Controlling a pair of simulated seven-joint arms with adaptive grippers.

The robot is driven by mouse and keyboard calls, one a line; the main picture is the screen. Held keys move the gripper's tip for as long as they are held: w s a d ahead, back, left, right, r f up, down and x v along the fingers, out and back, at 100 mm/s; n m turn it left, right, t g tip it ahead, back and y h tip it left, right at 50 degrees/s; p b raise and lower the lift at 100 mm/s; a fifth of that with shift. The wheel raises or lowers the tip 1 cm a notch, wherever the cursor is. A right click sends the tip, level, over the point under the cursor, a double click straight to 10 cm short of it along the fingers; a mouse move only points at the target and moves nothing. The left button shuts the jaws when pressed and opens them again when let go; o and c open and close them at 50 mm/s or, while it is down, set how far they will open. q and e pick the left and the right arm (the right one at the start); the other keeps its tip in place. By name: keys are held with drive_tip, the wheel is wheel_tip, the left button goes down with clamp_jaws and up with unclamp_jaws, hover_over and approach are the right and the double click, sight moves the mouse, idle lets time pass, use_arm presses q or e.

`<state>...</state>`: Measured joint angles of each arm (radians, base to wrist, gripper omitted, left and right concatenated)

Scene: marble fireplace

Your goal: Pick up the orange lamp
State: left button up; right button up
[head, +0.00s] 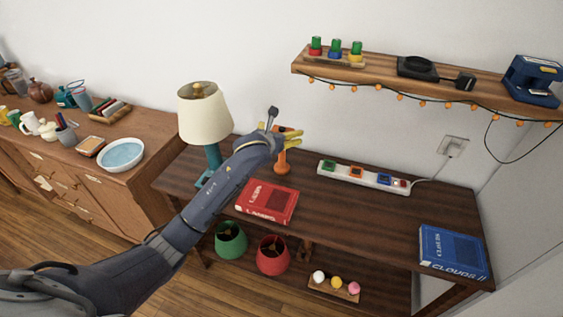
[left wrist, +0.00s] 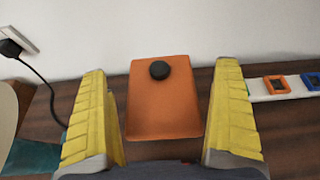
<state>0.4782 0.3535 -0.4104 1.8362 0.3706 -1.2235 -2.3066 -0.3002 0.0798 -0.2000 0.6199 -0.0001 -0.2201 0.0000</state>
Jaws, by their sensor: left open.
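The orange lamp (head: 282,166) stands on the dark wooden desk near the wall, partly hidden behind my left gripper and arm in the head view. In the left wrist view its orange base (left wrist: 165,115) with a small black knob lies between my two yellow fingers. My left gripper (head: 282,131) is open at the lamp, one finger on each side, with visible gaps to the base in the wrist view. No shade shows on the orange lamp. My right gripper is not in view.
A teal lamp with cream shade (head: 205,117) stands left of the orange lamp. A red book (head: 267,201) lies in front of it. A white power strip (head: 362,177) lies to the right, a blue book (head: 453,252) farther right. A wall shelf (head: 390,82) hangs above.

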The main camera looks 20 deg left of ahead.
use_arm(q)
drive_tip(key=shift+w+f, duration=0.15)
drive_tip(key=shift+w, duration=0.15)
drive_tip(key=c, duration=1.7)
